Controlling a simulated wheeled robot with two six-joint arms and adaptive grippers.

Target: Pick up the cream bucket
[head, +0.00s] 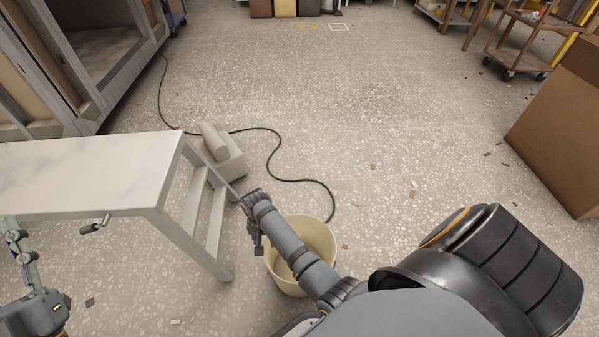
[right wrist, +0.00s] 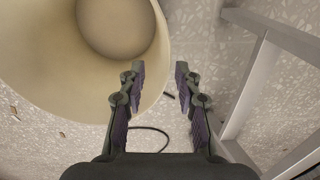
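The cream bucket (head: 318,236) stands upright on the speckled floor, right of the white table; my right forearm crosses in front of part of it. In the right wrist view the bucket (right wrist: 50,75) fills the upper left, its mouth and inner bottom showing. My right gripper (head: 258,246) points down at the bucket's left side. In the right wrist view its fingers (right wrist: 160,68) are apart, with the rim's right edge between the tips; no contact shows. My left gripper (head: 14,240) is partly in view at the left edge, by the table; its opening is unclear.
The white table (head: 90,172) and its leg frame stand close left of the bucket. A grey block with a cylinder (head: 218,152) and a black cable (head: 285,178) lie behind. A cardboard box (head: 560,125) stands at right. The middle floor is mostly open.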

